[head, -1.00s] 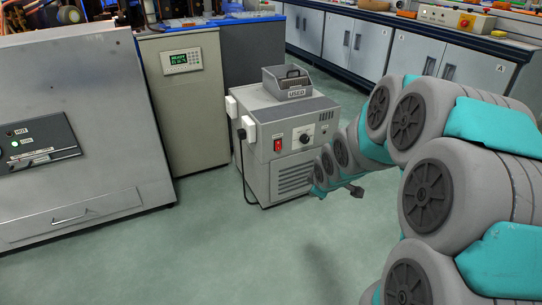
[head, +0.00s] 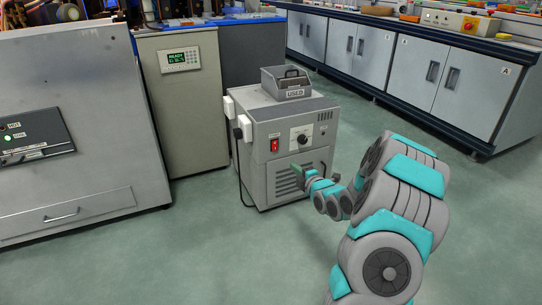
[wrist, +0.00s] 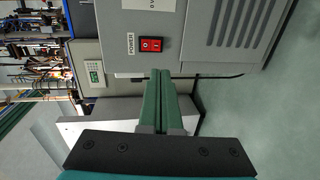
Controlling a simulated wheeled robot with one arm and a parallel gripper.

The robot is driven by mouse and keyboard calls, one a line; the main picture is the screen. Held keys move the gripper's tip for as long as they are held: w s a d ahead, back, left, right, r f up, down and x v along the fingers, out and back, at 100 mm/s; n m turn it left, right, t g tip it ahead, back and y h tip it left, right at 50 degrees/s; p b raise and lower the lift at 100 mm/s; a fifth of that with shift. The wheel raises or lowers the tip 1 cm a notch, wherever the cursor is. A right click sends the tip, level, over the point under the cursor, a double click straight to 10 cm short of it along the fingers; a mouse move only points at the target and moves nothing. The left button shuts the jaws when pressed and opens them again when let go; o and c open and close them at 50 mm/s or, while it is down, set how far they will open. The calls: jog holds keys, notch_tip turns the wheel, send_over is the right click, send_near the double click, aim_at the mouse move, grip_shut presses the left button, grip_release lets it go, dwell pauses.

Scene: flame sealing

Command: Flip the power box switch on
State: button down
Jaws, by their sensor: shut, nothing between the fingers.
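The power box (head: 285,150) is a grey cabinet standing on the floor. Its red rocker switch (head: 274,145) is on the upper left of the front face, beside a black dial (head: 303,138). In the wrist view the red switch (wrist: 151,43) shows close up beside a POWER label; its position is too small to tell. My gripper (head: 299,172) is in front of the box's vent grille, lower and to the right of the switch. In the wrist view my gripper (wrist: 160,72) has its green fingers together and empty, tips just below the switch in the picture, apparently apart from it.
A grey bin labelled USED (head: 287,83) sits on top of the box. White plugs with a black cable (head: 239,135) are on its left side. A beige cabinet with a READY display (head: 180,60) and a large grey machine (head: 80,110) stand left. Floor in front is clear.

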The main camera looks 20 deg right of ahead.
aim_at(275, 150)
jog(key=shift+w+d, duration=0.1)
jog(key=shift+w, duration=0.05)
jog(key=shift+f, duration=0.1)
jog(key=w, duration=0.4)
jog(key=w+f, duration=0.1)
jog(key=w, duration=0.4)
jog(key=w+b, duration=0.1)
jog(key=w, duration=0.3)
jog(key=shift+w+a+f, duration=0.25)
jog(key=shift+w+f, duration=0.05)
jog(key=shift+w, duration=0.1)
jog(key=shift+w+f+t, duration=0.1)
jog(key=shift+f+t, duration=0.15)
jog(key=shift+t, duration=0.05)
jog(key=shift+r, duration=0.1)
